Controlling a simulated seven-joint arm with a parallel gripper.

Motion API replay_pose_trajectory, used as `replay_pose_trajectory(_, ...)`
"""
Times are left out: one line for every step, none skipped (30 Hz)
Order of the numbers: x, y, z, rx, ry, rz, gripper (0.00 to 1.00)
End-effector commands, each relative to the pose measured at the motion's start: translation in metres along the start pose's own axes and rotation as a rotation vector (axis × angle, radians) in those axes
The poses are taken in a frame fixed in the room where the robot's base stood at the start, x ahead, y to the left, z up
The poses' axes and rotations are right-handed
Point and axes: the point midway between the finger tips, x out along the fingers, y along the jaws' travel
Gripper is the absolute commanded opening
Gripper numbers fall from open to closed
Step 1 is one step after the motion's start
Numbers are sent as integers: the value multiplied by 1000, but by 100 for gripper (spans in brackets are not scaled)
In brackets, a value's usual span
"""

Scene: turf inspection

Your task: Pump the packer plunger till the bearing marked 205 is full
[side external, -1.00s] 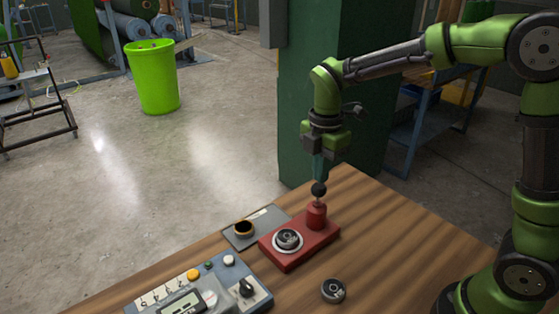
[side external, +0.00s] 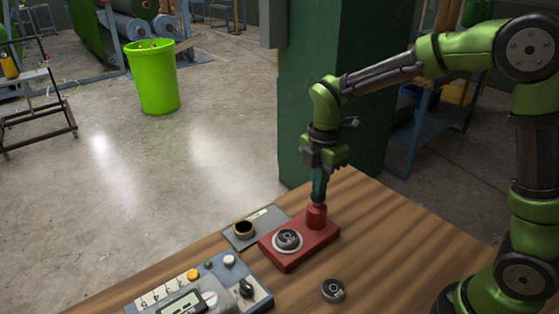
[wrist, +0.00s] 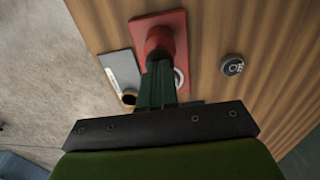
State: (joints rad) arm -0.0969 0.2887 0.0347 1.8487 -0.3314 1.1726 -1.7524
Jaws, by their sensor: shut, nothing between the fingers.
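The red bearing packer (side external: 300,250) stands on the wooden table, with a red cylinder (side external: 317,215) at its back right. My gripper (side external: 318,199) is shut, its fingertips pressed down at the top of this cylinder. A bearing (side external: 288,240) sits in the packer's round pale seat. A second bearing (side external: 333,290) lies loose on the table in front. The markings on both are too small to read. In the wrist view my fingers (wrist: 160,70) cover part of the packer (wrist: 172,24), and the loose bearing (wrist: 232,65) is clear.
A grey plate (side external: 262,217) with a label and a dark, brass-rimmed round cup (side external: 244,229) lies left of the packer. A control box (side external: 220,284) with knobs and a display stands at the front left. The table right of the packer is clear.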

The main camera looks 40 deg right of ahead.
Motion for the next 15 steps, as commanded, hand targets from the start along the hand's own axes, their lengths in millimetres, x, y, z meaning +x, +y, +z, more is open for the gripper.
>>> replay_pose_trajectory(5, -2, 0, -5, -2, -10, 0)
replay_pose_trajectory(5, -2, 0, -5, -2, -10, 0)
replay_pose_trajectory(4, -2, 0, -5, -2, -10, 0)
replay_pose_trajectory(2, -2, 0, -5, -2, -10, 0)
replay_pose_trajectory(0, -1, 0, -6, -2, -9, 0)
replay_pose_trajectory(-5, -1, 0, -6, -2, -7, 0)
replay_pose_trajectory(-10, -1, 0, -5, -2, -6, 0)
replay_pose_trajectory(-15, 0, 0, -4, -2, -4, 0)
replay_pose_trajectory(-24, 0, 0, -2, -1, -1, 0)
replay_pose_trajectory(-30, 0, 0, -1, 0, -1, 0)
replay_pose_trajectory(-37, 1, 0, -1, 0, 2, 0)
replay_pose_trajectory(-48, 1, 0, -1, 0, 3, 0)
replay_pose_trajectory(-55, 1, 0, 0, 1, 4, 0)
replay_pose_trajectory(-62, 1, 0, -1, 0, 4, 0)
replay_pose_trajectory(-72, 1, 0, -1, 1, 4, 0)
